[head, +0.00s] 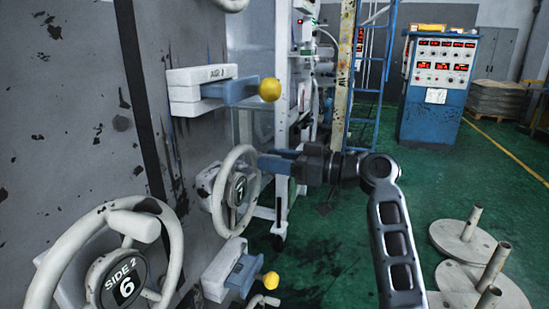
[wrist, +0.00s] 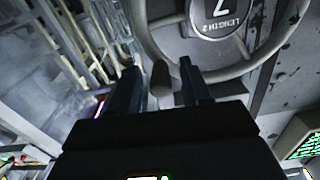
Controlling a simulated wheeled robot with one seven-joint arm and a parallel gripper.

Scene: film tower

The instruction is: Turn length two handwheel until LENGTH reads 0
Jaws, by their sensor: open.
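The length two handwheel (head: 218,205) is a pale spoked wheel on the grey machine wall, with a dark hub marked 7. In the wrist view the wheel (wrist: 143,35) appears upside down, its hub (wrist: 222,15) reading LENGTH 2. My gripper (head: 268,160) is at the wheel's right rim, jaws open. No LENGTH reading is legible.
The side two handwheel (head: 60,250), marked 6, is at lower left. Yellow-knobbed levers (head: 269,89) (head: 270,281) stick out above and below wheel 7. A blue cabinet (head: 430,122) with red readouts stands at the back right. Pale spindle bases (head: 463,245) stand on the green floor, lower right.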

